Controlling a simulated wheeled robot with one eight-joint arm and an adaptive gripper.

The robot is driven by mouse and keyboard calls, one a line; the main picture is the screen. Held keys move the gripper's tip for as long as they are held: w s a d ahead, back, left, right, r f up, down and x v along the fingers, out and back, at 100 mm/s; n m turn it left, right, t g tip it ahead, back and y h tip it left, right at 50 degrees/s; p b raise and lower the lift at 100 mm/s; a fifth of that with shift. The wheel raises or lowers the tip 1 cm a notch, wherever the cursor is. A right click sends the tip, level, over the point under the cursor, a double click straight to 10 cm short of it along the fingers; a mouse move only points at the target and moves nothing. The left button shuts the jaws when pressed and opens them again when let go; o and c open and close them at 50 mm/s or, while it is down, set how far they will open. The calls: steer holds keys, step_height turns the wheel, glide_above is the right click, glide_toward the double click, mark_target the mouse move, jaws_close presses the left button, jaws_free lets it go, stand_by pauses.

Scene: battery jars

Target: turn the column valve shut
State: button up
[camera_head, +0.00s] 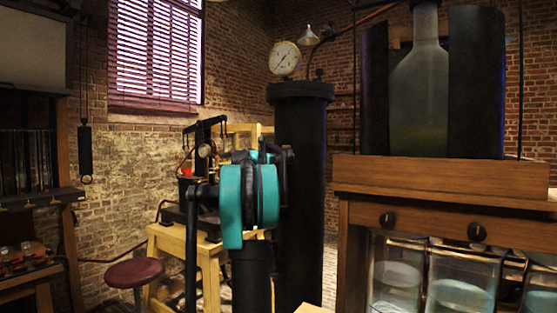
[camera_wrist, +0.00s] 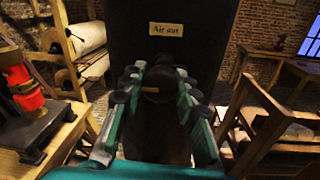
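The black column (camera_head: 302,190) stands at the middle of the head view, with a flanged top. In the wrist view the column (camera_wrist: 205,30) fills the upper middle and bears an "Air out" plate (camera_wrist: 166,29). Below the plate, a dark valve (camera_wrist: 155,88) with a small brass-coloured part sticks out towards the camera. My gripper (camera_wrist: 155,82) has its two teal and black fingers apart, one on each side of the valve. Whether they touch it I cannot tell. In the head view my teal arm hides the valve and most of the gripper.
A pressure gauge (camera_head: 285,58) sits above the column. A wooden cabinet (camera_head: 440,183) with glass jars stands close on the right. A wooden bench (camera_head: 203,247) and a red stool (camera_head: 134,272) are on the left. A red-coiled device (camera_wrist: 25,88) stands left in the wrist view.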

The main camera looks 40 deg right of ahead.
steer(key=c, duration=0.4)
steer(key=shift+o, duration=0.2)
steer(key=m, duration=0.4)
steer(key=shift+m+h, duration=0.3)
steer(key=shift+m, duration=0.1)
steer(key=m, duration=0.3)
steer(key=shift+m, duration=0.4)
steer(key=m, duration=0.5)
steer(key=shift+m+g+h, duration=0.3)
steer(key=shift+m, duration=0.1)
steer(key=shift+m+g, duration=0.3)
steer(key=shift+m, duration=1.9)
